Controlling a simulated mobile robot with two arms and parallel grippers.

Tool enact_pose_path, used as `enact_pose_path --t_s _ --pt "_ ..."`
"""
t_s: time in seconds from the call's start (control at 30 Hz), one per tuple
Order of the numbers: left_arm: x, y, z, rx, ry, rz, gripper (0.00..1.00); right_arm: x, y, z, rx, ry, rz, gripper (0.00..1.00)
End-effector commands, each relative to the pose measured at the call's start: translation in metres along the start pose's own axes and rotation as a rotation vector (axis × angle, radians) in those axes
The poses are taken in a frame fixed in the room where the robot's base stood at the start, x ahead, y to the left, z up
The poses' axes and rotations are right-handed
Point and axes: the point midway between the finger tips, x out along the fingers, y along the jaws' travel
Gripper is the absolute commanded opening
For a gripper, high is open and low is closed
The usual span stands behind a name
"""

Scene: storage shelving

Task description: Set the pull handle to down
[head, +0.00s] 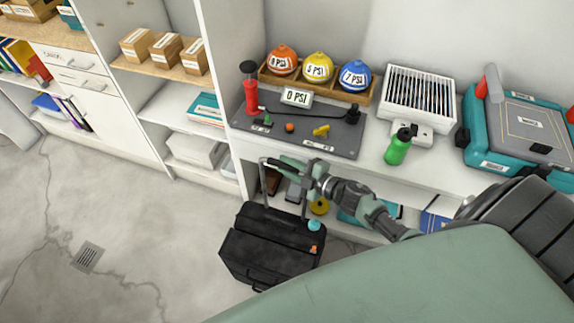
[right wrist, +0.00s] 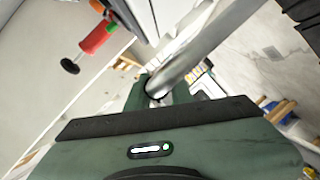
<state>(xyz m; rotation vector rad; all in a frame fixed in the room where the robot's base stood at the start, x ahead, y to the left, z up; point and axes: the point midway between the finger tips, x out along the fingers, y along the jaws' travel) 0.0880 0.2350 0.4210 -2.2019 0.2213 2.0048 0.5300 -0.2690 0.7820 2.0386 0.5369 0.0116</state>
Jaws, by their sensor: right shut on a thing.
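A black suitcase (head: 265,257) stands on the floor in front of the shelving. Its pull handle (head: 264,182) is raised, with two posts standing up from the top of the case. My right gripper (head: 290,165) is shut on the top bar of the handle, and its fingers hide part of that bar. In the right wrist view a blurred grey bar of the handle (right wrist: 190,55) runs into my right gripper (right wrist: 158,88). My left gripper is not in view.
The counter above holds a grey mat (head: 345,137) with a red pump (head: 250,95), a green bottle (head: 398,148) and a teal case (head: 490,120). Lower shelves hold boxes close behind the handle. The floor left of the suitcase is clear around a drain (head: 87,257).

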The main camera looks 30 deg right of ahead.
Motion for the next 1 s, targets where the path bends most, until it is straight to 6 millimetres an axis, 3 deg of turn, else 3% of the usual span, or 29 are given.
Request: enact_pose_path --t_s 0.2,0.6,0.77,1.0 --pt "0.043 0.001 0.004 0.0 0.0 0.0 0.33 0.01 -0.044 0.026 0.004 -0.002 -0.005 0.0" --pt "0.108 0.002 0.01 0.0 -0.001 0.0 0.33 0.026 -0.106 0.065 0.003 -0.003 -0.003 0.0" --pt "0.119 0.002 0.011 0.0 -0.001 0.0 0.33 0.028 -0.117 0.071 0.001 -0.003 -0.004 0.0" --pt "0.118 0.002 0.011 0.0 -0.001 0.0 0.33 0.028 -0.117 0.071 0.002 -0.003 -0.004 0.0"
